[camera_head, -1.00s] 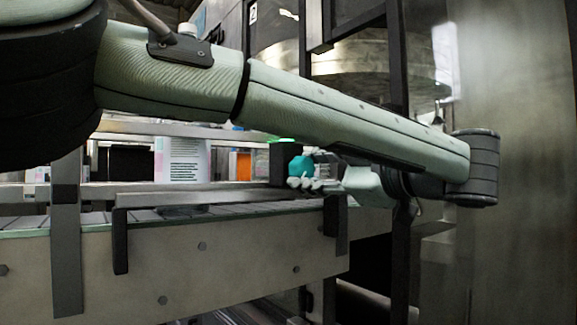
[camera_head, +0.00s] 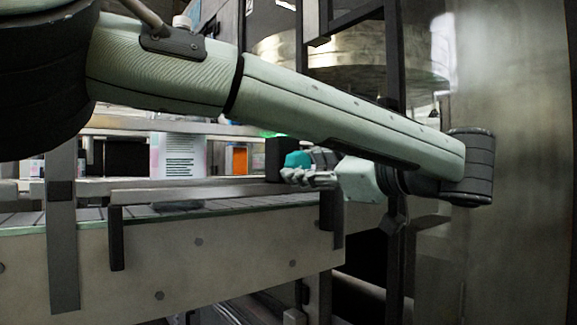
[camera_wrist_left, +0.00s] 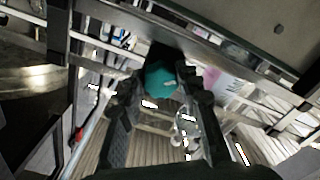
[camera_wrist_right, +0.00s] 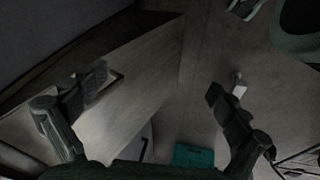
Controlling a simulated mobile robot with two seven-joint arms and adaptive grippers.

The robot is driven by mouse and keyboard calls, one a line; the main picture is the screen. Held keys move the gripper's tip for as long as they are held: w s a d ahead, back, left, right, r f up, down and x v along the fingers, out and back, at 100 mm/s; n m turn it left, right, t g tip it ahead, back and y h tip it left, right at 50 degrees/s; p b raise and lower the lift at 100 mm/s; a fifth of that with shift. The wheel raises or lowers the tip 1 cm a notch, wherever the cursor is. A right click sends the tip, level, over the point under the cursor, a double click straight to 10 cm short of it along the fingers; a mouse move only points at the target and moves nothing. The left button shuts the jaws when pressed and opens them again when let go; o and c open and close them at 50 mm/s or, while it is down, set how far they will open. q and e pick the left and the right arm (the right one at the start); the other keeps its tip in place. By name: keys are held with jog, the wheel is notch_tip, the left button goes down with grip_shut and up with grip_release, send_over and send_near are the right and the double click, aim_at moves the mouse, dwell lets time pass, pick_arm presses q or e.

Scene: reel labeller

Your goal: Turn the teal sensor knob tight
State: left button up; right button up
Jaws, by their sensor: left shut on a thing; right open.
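The teal sensor knob (camera_head: 297,159) sits against a dark block (camera_head: 281,157) at the right end of the conveyor rail in the head view. My left gripper (camera_head: 300,173) reaches it from the right, under my forearm, and is partly hidden there. In the left wrist view the knob (camera_wrist_left: 160,80) lies between the two fingers of the left gripper (camera_wrist_left: 161,86), which are shut on it. My right gripper (camera_wrist_right: 156,88) is open and empty in the right wrist view, away from the knob, with a floor or dark surface below.
A conveyor with a metal guide rail (camera_head: 200,193) runs along the front. A white printed container (camera_head: 178,156) stands on it. An orange part (camera_head: 237,160) shows behind. A dark upright post (camera_head: 397,60) and a metal panel (camera_head: 520,150) stand close to my left arm on the right.

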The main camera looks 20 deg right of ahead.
pick_arm(q)
jog(key=o, duration=1.2)
jog(key=shift+c, duration=0.2)
